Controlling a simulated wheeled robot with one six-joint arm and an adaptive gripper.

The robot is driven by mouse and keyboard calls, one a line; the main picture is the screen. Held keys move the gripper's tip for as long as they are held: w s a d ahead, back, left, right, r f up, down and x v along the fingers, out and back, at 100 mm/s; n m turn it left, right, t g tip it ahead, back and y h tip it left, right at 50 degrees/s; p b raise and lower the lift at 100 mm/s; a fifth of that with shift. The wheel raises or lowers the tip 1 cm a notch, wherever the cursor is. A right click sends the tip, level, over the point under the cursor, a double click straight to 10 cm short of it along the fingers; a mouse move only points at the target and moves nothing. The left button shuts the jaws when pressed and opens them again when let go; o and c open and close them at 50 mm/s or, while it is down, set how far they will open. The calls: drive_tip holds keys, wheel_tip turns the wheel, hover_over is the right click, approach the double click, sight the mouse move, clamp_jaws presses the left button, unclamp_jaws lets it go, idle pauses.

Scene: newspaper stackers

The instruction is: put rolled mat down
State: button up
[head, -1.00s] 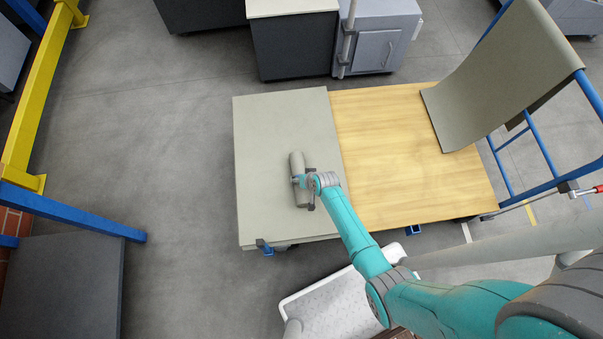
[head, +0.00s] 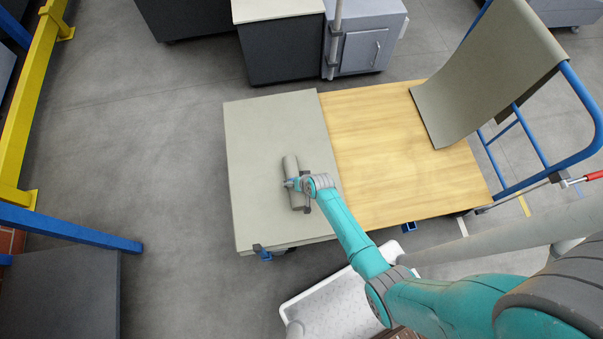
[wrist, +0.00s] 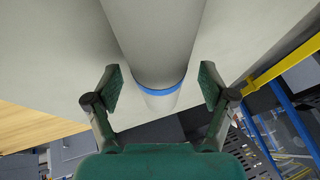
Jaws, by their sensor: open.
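The rolled mat (head: 290,164) is a grey-green roll lying on the flat grey-green mat (head: 262,125) that covers the left part of the cart. My gripper (head: 299,184) is at the roll's middle in the head view. In the wrist view my gripper (wrist: 161,87) is open, one finger on each side of the roll, with a gap showing on both sides. The gripper hides part of the roll in the head view.
The cart's bare wooden deck (head: 390,150) lies to the right. Another grey-green sheet (head: 490,75) drapes over the blue cart handle (head: 590,135). Grey cabinets (head: 365,50) stand behind the cart. A white tray-like surface (head: 340,308) is at the front. Floor is free on the left.

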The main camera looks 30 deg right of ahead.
drive_tip(key=v, duration=1.1)
drive_tip(key=shift+s+r, duration=0.15)
drive_tip(key=shift+r, duration=0.15)
drive_tip(key=s+a+r+n+t+h, duration=0.1)
drive_tip(key=s+r+t, duration=0.1)
drive_tip(key=s+r, duration=0.55)
drive_tip(key=s+r+n+t+h, duration=0.15)
drive_tip(key=s+r, duration=0.25)
drive_tip(key=s, duration=0.7)
drive_tip(key=s+r+n+t, duration=0.1)
drive_tip(key=s+r, duration=0.4)
drive_tip(key=r, duration=0.7)
drive_tip(key=s+r+t, duration=0.4)
drive_tip(key=s+r, duration=0.1)
drive_tip(key=r, duration=0.7)
drive_tip(key=shift+s+a+n+y, duration=0.35)
drive_tip(key=shift+s+a+y, duration=0.05)
drive_tip(key=shift+a+y, duration=0.05)
drive_tip(key=shift+r, duration=0.15)
